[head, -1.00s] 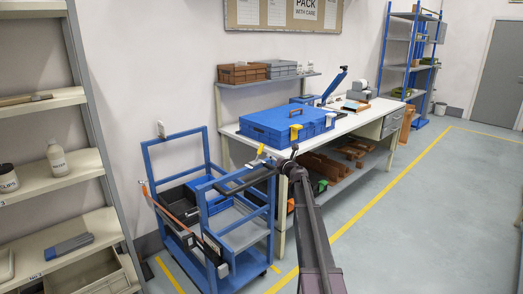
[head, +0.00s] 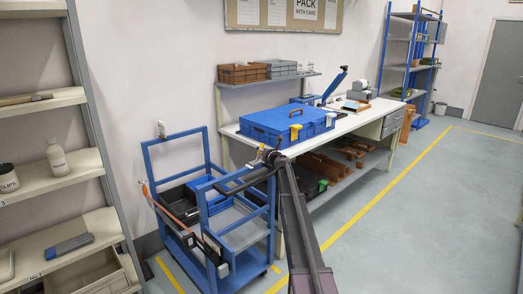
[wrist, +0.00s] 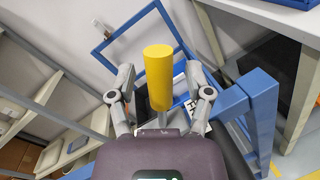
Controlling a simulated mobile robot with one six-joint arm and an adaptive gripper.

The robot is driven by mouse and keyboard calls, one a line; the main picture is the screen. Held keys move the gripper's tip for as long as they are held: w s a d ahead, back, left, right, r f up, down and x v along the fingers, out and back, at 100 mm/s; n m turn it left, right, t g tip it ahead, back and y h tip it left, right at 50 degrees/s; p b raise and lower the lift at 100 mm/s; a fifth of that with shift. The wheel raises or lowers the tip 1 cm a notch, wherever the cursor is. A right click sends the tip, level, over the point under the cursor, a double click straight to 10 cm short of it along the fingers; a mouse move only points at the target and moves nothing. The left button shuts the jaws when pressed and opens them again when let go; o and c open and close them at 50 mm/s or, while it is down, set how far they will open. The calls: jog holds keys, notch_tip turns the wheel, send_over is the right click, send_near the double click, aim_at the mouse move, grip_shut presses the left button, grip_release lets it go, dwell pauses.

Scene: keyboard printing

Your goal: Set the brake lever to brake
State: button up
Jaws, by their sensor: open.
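The brake lever's yellow grip (wrist: 159,78) stands between my open gripper's fingers (wrist: 161,88) in the wrist view. Clear gaps show on both sides, and I see no contact. A thin grey shaft shows below the grip; its lower end is hidden by my gripper body. In the head view a small yellow tip (head: 262,148) shows at the top of the blue cart (head: 205,135), close to the end of my arm. My gripper is small and partly hidden there, so the lever's set position cannot be told.
A workbench (head: 365,117) with a blue case (head: 285,122) stands right behind the cart. A beige shelf rack (head: 62,165) is at the left. Blue cart posts (wrist: 258,95) stand close to my gripper's right. The floor right of the yellow line is clear.

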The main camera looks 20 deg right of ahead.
grip_shut()
jog(key=shift+w, duration=0.1)
